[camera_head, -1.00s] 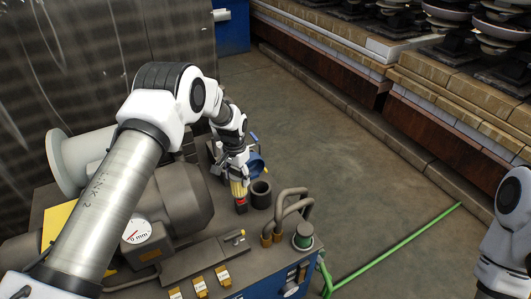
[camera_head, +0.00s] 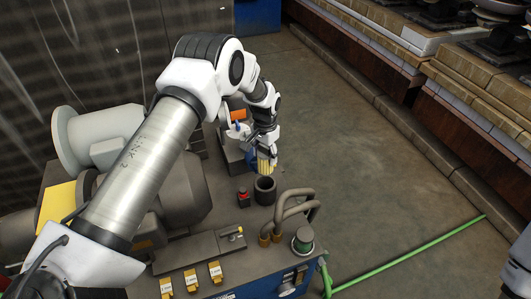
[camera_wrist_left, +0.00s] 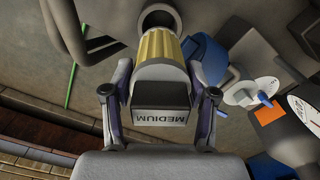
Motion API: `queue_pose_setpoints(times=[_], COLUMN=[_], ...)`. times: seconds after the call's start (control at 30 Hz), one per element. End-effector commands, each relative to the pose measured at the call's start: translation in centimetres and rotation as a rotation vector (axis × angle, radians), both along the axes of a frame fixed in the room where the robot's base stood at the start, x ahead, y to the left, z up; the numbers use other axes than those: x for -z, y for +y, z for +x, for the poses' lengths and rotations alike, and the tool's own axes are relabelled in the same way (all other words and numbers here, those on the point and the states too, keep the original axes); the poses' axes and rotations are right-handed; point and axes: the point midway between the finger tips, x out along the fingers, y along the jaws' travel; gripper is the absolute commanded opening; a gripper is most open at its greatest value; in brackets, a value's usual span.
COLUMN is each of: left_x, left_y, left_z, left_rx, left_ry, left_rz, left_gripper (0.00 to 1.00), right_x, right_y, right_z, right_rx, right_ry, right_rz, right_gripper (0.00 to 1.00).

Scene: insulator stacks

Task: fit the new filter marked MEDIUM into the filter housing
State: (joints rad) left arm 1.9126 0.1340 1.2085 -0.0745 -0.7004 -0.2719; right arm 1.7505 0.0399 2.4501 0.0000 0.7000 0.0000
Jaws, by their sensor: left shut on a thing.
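The filter is a yellow pleated cylinder (camera_head: 264,166) with a dark end block marked MEDIUM, read in the left wrist view (camera_wrist_left: 160,118). My left gripper (camera_head: 266,150) is shut on it, with a finger on each side of the block. The filter housing (camera_head: 265,191) is a dark open-topped cup on the bench. In the head view the filter hangs just above its mouth. In the left wrist view the housing's round mouth (camera_wrist_left: 171,15) shows just past the filter's far end; I cannot tell whether they touch. My right gripper is not in view.
A red button (camera_head: 243,198) stands left of the housing. Yellow-tagged parts (camera_head: 191,281) line the front. Floor beyond is clear.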

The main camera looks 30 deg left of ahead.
Motion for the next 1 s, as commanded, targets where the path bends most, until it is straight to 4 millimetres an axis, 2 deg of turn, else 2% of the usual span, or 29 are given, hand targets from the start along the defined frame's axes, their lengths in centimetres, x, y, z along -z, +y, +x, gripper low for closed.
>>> queue_pose_setpoints(times=[0.43, 1.0], left_x=[5.1, 5.5], left_y=[0.0, 0.0], left_z=[0.0, 0.0], left_rx=[0.001, 0.0], left_ry=[0.0, -0.001], left_rz=[0.0, 0.0], left_gripper=[0.23, 0.23], right_x=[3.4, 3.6], right_y=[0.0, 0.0], right_z=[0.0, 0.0], right_rx=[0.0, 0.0], right_ry=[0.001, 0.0], right_rz=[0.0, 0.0], right_gripper=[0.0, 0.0])
